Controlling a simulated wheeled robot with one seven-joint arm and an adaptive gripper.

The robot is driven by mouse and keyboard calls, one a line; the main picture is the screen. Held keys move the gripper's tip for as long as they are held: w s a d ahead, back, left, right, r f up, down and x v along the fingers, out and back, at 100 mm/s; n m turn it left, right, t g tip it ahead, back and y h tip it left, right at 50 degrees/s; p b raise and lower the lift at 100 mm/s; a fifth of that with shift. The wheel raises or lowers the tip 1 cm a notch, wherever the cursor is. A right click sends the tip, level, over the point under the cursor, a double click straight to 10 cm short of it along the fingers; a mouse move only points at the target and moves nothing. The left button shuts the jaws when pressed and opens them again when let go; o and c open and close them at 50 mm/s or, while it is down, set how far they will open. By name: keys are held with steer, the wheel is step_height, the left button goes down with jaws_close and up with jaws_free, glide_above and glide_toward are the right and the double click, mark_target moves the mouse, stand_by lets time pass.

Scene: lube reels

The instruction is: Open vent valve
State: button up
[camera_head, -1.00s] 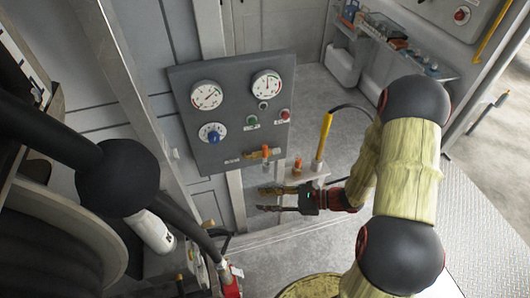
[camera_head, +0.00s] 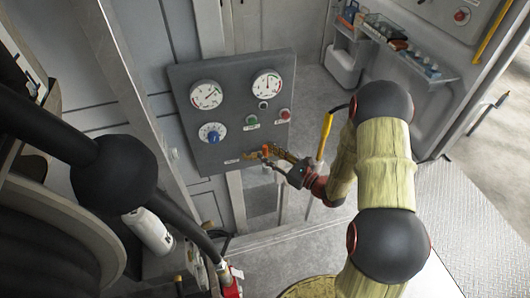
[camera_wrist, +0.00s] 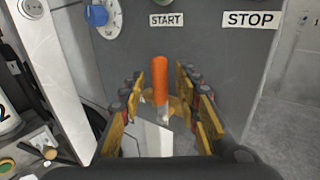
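A valve with an upright orange handle (camera_head: 265,150) and a brass body is at the lower edge of the grey control panel (camera_head: 220,130) in the head view. In the wrist view, an orange handle (camera_wrist: 160,80) stands upright between the fingers, over a brass-coloured body. My gripper (camera_head: 276,156) is beside the panel's lower right part. In the wrist view my gripper (camera_wrist: 163,112) is open, with a finger on each side of the handle and visible gaps. Part of the valve is hidden by the gripper in the head view.
The panel carries gauges (camera_head: 266,84), a blue knob (camera_head: 213,136), a green button (camera_head: 251,119) and a red button (camera_head: 285,113). A yellow upright handle (camera_head: 325,134) stands right of my gripper. A hose reel (camera_head: 50,230) is at left.

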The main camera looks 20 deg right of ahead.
steer(key=shift+x, duration=0.95)
steer(key=shift+c, duration=1.3)
jaws_close()
